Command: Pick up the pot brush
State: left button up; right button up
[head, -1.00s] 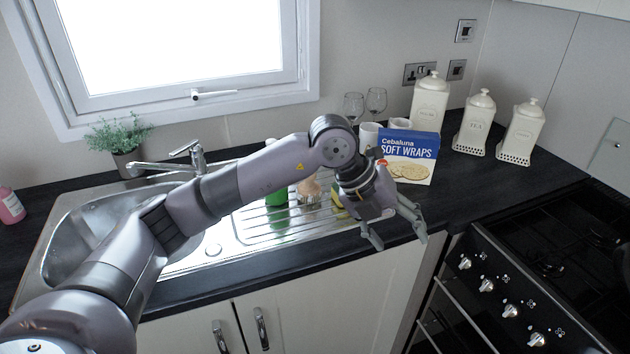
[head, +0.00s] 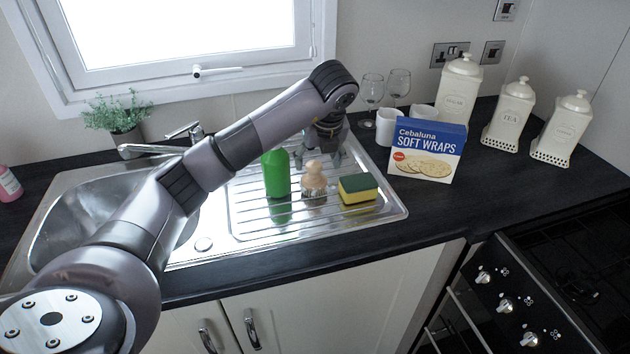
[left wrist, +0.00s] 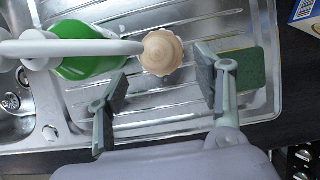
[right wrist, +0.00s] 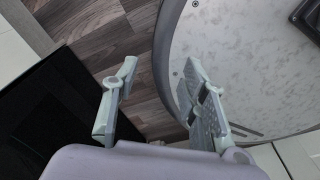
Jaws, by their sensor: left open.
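The pot brush (head: 314,182) has a pale wooden knob handle and bristles below. It stands on the sink's ridged drainer (head: 250,222), between a green bottle (head: 276,175) and a yellow-green sponge (head: 358,189). My left gripper (head: 319,156) is open behind and above the brush in the head view. In the left wrist view the brush knob (left wrist: 161,53) lies between the lines of the two spread fingers, a little beyond their tips, apart from them. The bristles are hidden there under the knob. My right gripper (right wrist: 162,75) is open and empty above the floor, seen only in the right wrist view.
The bottle (left wrist: 90,55) and sponge (left wrist: 240,75) flank the left fingers closely. A tap (head: 160,148) and sink bowl lie left. A soft wraps box (head: 427,152), cups, glasses and canisters (head: 510,113) stand right. The hob (head: 570,265) is at far right.

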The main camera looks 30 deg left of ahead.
aim_at(314, 173)
pick_arm(q)
jog(key=shift+x, duration=1.05)
jog(key=p+x, duration=0.2)
jog(key=x, duration=0.2)
jog(key=shift+w+a+f, duration=0.1)
jog(key=shift+a, duration=0.05)
jog(key=shift+a+f, duration=0.1)
jog(key=shift+f, duration=0.3)
pick_arm(e)
jog(key=shift+w+a+r, duration=0.1)
jog(key=shift+w+r, duration=0.25)
jog(key=shift+r, duration=0.3)
jog(key=shift+w+a+r, duration=0.1)
jog(key=shift+w+r, duration=0.2)
jog(key=shift+r, duration=0.3)
pick_arm(q)
jog(key=shift+w, duration=0.1)
jog(key=c, duration=0.9)
pick_arm(e)
jog(key=shift+w, duration=0.3)
pick_arm(q)
jog(key=shift+r, duration=0.1)
